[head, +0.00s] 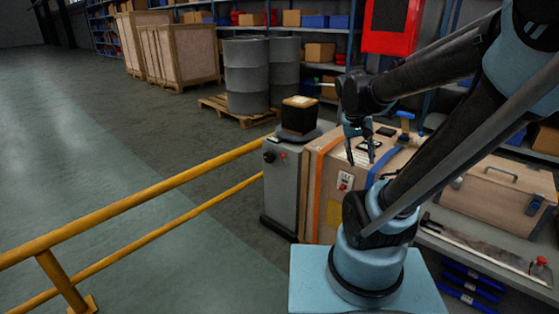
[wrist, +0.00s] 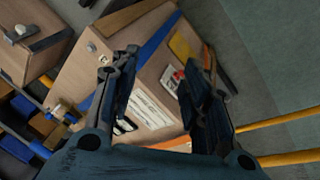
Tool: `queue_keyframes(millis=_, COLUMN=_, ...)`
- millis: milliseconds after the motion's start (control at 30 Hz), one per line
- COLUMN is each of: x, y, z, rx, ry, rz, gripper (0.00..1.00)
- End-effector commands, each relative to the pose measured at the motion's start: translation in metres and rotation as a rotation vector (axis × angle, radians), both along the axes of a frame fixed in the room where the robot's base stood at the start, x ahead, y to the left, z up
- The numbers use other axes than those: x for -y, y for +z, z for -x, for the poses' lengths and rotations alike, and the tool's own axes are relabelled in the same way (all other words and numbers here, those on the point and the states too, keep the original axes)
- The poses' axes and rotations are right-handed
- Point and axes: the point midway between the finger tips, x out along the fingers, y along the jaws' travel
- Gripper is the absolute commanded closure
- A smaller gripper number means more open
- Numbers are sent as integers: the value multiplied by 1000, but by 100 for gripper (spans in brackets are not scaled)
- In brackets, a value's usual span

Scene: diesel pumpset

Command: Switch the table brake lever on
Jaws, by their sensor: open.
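My gripper (head: 361,150) is open and empty, pointing down over the wooden cabinet (head: 327,190) with an orange band. In the wrist view its two fingers are spread, with the cabinet's surface (wrist: 140,60) behind them. A small white plate with a red part (head: 343,181) is on the cabinet's front; in the wrist view a white-and-red plate (wrist: 173,78) shows between the fingers, near the right one. I cannot tell for sure which part is the table brake lever. The gripper appears apart from the plate.
A grey cabinet (head: 284,190) with a black knob and red button stands left of the wooden one. A yellow rail (head: 140,213) crosses the left front. A bench with a wooden case (head: 497,192) is at right. The floor at left is open.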

Motion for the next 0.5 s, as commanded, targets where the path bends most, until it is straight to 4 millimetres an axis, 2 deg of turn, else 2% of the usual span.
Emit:
queue_keyframes(millis=33, x=-2, y=5, z=-14, rx=3, ry=-3, rz=22, gripper=57)
queue_keyframes(millis=200, x=-9, y=15, z=-57, rx=28, ry=-34, rz=98, gripper=57)
queue_keyframes(millis=500, x=-32, y=23, z=-134, rx=97, ry=-86, rz=229, gripper=57)
